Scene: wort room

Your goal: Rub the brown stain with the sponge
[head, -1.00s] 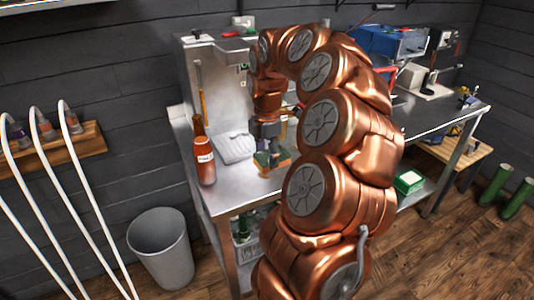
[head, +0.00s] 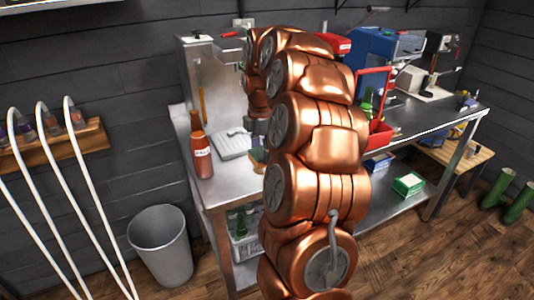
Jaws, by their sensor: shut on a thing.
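My gripper (head: 258,127) is over the metal bench (head: 222,184), in front of the steel back unit. Only its upper grey part shows, and my own arm hides the fingertips. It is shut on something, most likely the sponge. A small green and tan block (head: 257,157), which looks like a sponge, shows just below at the edge of my arm. I cannot make out its contact with the gripper or the bench. No brown stain shows on the visible part of the bench; my arm covers much of the top.
A red-brown bottle (head: 202,155) stands at the bench's left front, beside a pale flat board (head: 235,145). A red carrier (head: 379,134) with a green bottle stands right of my arm. A grey bin (head: 160,246) is on the floor at left.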

